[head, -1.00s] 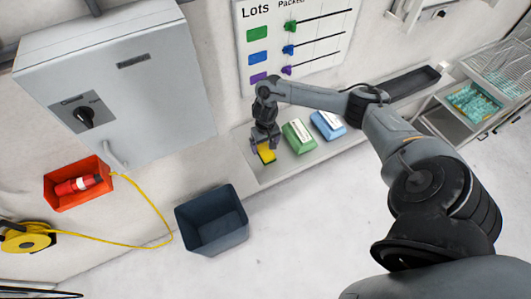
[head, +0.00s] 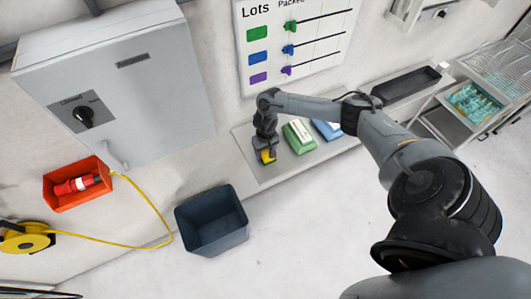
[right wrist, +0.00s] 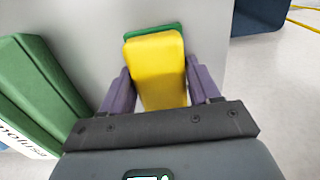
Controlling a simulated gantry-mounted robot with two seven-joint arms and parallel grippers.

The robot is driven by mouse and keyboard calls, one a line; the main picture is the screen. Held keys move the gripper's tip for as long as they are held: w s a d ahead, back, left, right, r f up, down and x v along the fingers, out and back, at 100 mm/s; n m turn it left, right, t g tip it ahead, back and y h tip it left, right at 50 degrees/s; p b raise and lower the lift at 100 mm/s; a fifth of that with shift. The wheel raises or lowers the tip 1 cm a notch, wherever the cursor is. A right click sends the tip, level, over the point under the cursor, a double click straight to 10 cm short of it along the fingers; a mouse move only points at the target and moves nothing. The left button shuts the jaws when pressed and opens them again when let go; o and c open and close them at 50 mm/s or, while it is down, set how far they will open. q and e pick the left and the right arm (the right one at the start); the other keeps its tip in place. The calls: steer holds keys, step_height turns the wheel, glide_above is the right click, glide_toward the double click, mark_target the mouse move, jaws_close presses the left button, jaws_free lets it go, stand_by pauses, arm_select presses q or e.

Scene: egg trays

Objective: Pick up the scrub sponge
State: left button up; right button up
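The scrub sponge is a yellow block with a green underside. It shows in the head view (head: 268,157) below my right gripper (head: 266,150), on or just above the pale shelf (head: 248,152). In the right wrist view the sponge (right wrist: 157,68) fills the gap between the two purple fingers of my right gripper (right wrist: 163,88). The fingers appear to press on its two sides. I cannot tell whether the sponge is clear of the shelf. My left gripper is not in view.
A green pack (head: 299,137) stands right beside the sponge, with a blue pack (head: 327,128) beyond it, partly behind my arm. A dark bin (head: 212,222) stands on the floor below the shelf's left end. A grey cabinet (head: 120,90) juts from the wall at left.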

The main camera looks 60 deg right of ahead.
steer(key=c, duration=0.4)
steer(key=shift+r, duration=0.1)
steer(key=shift+r, duration=0.75)
step_height(320, 180, up, 3)
steer(key=shift+f, duration=0.1)
steer(key=shift+s+a+r+p, duration=0.4)
steer(key=shift+s+a+r, duration=0.7)
steer(key=shift+s+a, duration=0.3)
steer(key=shift+s+a+r+p, duration=0.4)
steer(key=shift+s+a+r, duration=0.75)
steer(key=shift+s, duration=0.3)
steer(key=shift+s+a+r+p, duration=0.4)
steer(key=shift+s+a+r, duration=0.65)
steer(key=shift+s+a, duration=0.35)
